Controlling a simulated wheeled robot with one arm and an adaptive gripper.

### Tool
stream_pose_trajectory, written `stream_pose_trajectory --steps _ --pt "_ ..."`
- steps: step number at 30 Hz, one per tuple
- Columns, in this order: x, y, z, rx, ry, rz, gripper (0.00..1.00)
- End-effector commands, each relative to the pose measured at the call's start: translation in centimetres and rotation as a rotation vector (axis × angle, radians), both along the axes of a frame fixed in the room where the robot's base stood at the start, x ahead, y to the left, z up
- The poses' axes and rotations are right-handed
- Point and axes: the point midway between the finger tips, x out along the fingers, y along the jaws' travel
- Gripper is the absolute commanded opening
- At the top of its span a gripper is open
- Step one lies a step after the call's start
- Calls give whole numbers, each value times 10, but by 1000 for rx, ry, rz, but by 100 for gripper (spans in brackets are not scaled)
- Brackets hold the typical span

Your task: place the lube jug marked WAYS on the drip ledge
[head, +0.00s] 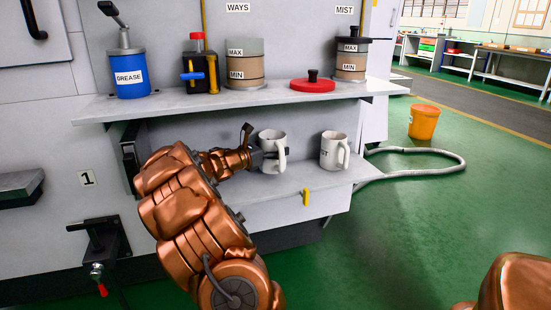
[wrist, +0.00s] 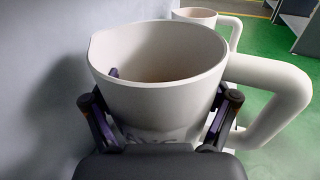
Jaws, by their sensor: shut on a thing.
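Two white jugs with handles are at the lower ledge (head: 235,197) in the head view. My gripper (head: 262,157) is shut on the left jug (head: 272,140), reaching it from the left. The jug is upright, at or just above the ledge; I cannot tell if it touches. In the wrist view my gripper (wrist: 160,125) has a finger on each side of this jug (wrist: 150,95). Its mouth is open, its handle is to the right, and its dark lettering is mostly hidden. The right jug (head: 330,150) stands apart on the ledge, with lettering ending in "ST"; it also shows behind in the wrist view (wrist: 182,14).
The upper shelf (head: 160,104) holds a blue grease can (head: 128,75), a reservoir under the WAYS sign (head: 245,65), a red lid (head: 312,86) and a reservoir under the MIST sign (head: 351,62). An orange bucket (head: 424,123) and a grey hose (head: 430,171) are on the floor right.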

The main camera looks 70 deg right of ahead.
Motion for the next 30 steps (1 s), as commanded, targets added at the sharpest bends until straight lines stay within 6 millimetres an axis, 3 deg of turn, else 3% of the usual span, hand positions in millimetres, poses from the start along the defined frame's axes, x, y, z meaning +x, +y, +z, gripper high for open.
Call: stream_pose_trajectory --steps 12,19,30 --pt "8 -23 -2 -1 0 0 22" --pt "8 -22 -36 0 1 0 22" --pt "8 -22 -38 0 1 0 22"
